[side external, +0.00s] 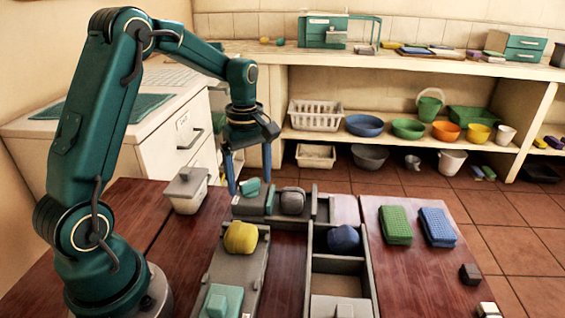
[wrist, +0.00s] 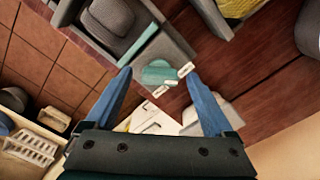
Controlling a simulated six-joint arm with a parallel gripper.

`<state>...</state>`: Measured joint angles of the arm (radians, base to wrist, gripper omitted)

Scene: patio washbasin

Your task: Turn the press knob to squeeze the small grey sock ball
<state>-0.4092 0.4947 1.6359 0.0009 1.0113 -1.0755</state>
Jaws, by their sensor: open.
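The small grey sock ball (side external: 293,200) sits in a grey press (side external: 248,207) at the back of the table; it also shows at the top left of the wrist view (wrist: 112,16). The teal press knob (side external: 250,187) is at the left end of the press. In the wrist view the knob (wrist: 157,74) lies between my two blue fingers, with two small white pieces by it. My gripper (side external: 250,182) points down and is open, one finger on each side of the knob. I cannot tell whether either finger touches it.
A yellow ball (side external: 240,237) and a dark blue ball (side external: 343,239) sit in front of the press in grey trays. A lidded grey-white container (side external: 186,190) stands close at left. Green (side external: 395,224) and blue (side external: 437,226) sponges lie at right. The table between the rows is clear.

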